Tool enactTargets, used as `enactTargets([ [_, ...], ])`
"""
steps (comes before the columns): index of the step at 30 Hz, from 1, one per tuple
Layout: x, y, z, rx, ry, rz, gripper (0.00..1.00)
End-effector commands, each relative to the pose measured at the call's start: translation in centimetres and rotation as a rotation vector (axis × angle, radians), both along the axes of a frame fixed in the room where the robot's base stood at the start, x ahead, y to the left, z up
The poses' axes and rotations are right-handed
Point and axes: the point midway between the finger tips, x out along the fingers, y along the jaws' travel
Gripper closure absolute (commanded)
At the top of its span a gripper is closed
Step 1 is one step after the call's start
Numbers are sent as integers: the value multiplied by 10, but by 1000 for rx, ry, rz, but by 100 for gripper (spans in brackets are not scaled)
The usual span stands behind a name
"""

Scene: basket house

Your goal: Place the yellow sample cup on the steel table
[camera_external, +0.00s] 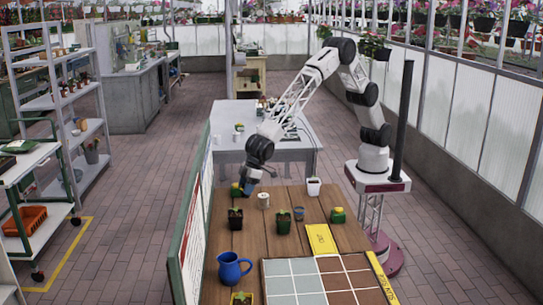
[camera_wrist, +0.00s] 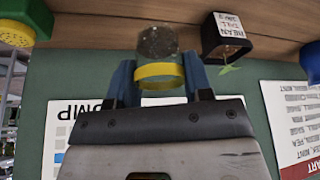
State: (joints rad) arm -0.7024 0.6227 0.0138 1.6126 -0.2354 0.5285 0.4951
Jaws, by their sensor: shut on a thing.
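The yellow sample cup (camera_wrist: 160,75), a small clear cup with dark contents and a yellow band, sits between the blue fingers of my gripper (camera_wrist: 158,80) in the wrist view. My gripper is shut on it. In the external view my gripper (camera_external: 247,186) is low at the far left part of the wooden table, beside the green board; the cup cannot be made out there. Whether the cup touches the wood is unclear. The steel table (camera_external: 228,112), light grey, stands behind the wooden table.
Near my gripper are a green-and-yellow container (camera_external: 236,189), a dark seedling pot (camera_external: 235,219) and a white cup (camera_external: 263,200). A blue jug (camera_external: 232,268) stands nearer. The green board (camera_external: 192,215) rises along the table's left edge. Small pots and other items stand on the steel table.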

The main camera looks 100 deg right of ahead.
Motion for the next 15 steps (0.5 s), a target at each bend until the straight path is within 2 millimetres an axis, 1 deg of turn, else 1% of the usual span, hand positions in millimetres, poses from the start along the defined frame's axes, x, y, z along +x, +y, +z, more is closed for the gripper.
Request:
enactTargets([
  [1, 10, -18, -1, -1, 1, -20, 80],
  [6, 37, -68, -3, -1, 1, -73, 80],
  [15, 71, -145, -8, 0, 0, -153, 80],
])
